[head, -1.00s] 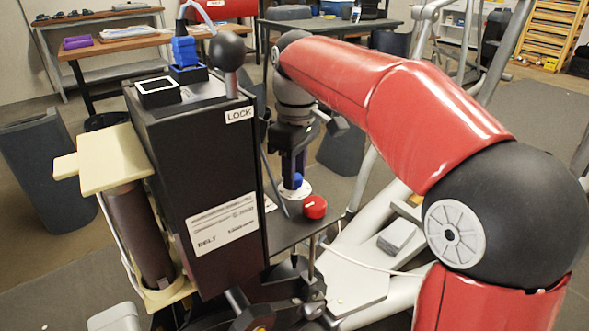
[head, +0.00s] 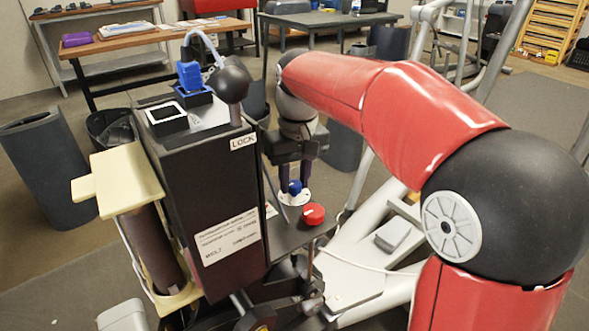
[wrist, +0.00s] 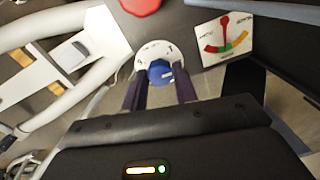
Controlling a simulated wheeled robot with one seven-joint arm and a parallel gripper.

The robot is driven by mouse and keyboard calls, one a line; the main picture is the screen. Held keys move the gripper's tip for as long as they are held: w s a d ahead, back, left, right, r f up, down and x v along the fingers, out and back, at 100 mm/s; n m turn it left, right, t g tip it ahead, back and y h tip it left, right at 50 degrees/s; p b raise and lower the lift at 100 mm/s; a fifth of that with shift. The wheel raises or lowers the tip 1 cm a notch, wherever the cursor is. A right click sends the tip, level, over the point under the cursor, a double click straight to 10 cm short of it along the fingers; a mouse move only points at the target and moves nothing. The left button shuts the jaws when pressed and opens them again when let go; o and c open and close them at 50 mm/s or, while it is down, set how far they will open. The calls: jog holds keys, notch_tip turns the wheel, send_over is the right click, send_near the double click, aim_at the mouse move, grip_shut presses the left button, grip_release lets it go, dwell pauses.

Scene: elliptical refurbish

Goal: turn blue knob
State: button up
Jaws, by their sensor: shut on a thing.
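The blue knob (head: 295,187) sits on a round white dial plate (head: 301,198) on the dark panel behind the black box. My gripper (head: 295,184) points down at it, with the dark fingers on either side of the knob. In the wrist view the blue knob (wrist: 160,72) lies between the fingertips of my gripper (wrist: 160,78), on the white dial (wrist: 158,49) with small marks. The fingers are closed onto the knob. Part of the knob is hidden by the fingers in the head view.
A red knob (head: 313,213) is close beside the blue one. A gauge card (wrist: 226,38) with a red pointer lies to its right in the wrist view. The tall black box (head: 205,190) with a ball-topped lever (head: 229,80) stands left of my arm.

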jog(key=m+p, duration=0.2)
jog(key=m, duration=0.2)
jog(key=shift+r+m, duration=0.1)
jog(key=shift+m, duration=0.2)
jog(key=m+p, duration=0.1)
jog(key=m, duration=0.2)
jog(key=shift+s+m, duration=0.1)
jog(key=shift+m, duration=0.2)
jog(key=m+p, duration=0.1)
jog(key=m, duration=0.3)
jog(key=shift+m+t+p, duration=0.3)
jog(key=m, duration=0.3)
jog(key=shift+m+p, duration=0.3)
jog(key=shift+p, duration=0.1)
jog(key=m, duration=0.4)
jog(key=shift+m+h+p, duration=0.3)
jog(key=shift+p, duration=0.1)
jog(key=m, duration=0.3)
jog(key=shift+m, duration=0.3)
jog(key=m, duration=0.4)
jog(key=shift+a, duration=0.1)
jog(key=shift+m, duration=1.9)
